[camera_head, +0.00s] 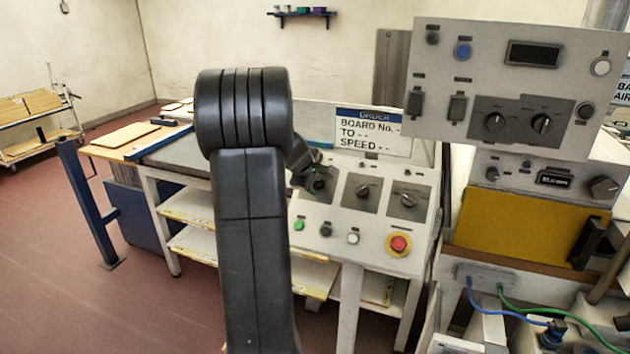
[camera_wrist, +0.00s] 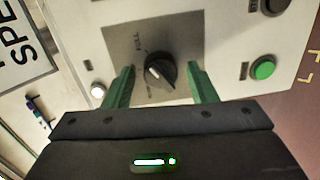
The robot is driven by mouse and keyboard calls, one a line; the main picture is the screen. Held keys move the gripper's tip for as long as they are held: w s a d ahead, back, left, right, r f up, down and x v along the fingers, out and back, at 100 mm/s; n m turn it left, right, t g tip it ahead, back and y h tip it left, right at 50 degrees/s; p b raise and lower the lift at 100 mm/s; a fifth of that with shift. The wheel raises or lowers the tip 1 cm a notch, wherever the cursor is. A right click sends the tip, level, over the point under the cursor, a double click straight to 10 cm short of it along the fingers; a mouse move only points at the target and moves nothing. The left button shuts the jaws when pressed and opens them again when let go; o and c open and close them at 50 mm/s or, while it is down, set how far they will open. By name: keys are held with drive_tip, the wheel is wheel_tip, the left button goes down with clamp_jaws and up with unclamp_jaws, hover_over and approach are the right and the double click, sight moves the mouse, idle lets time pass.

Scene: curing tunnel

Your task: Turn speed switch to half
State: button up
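A black rotary switch (camera_wrist: 162,72) on a grey square plate (camera_wrist: 120,42) is in the middle of the wrist view. Its white mark points to the left in that view; the small lettering around it is too blurred to read surely. My gripper (camera_wrist: 159,76) is open, with one green finger on each side of the switch and a gap to both. In the head view my gripper (camera_head: 313,184) is at the leftmost of three rotary switches on the sloped white console (camera_head: 330,218), and it partly hides that switch.
The console also has a middle switch (camera_head: 362,191), a right switch (camera_head: 404,200), a green button (camera_head: 299,225) and a red emergency stop (camera_head: 398,243). A board sign (camera_head: 370,131) stands behind it. A grey control panel (camera_head: 490,60) hangs at the right. Red floor is free at the left.

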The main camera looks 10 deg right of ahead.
drive_tip(key=c, duration=0.8)
drive_tip(key=shift+n, duration=0.3)
drive_tip(key=n, duration=0.5)
drive_tip(key=shift+n+h+p, duration=0.3)
drive_tip(key=shift+p, duration=0.1)
drive_tip(key=n, duration=0.5)
drive_tip(key=shift+s+a+f+p, duration=0.1)
drive_tip(key=shift+p, duration=0.3)
drive_tip(key=shift+n, duration=0.3)
drive_tip(key=o, duration=1)
drive_tip(key=shift+c, duration=0.2)
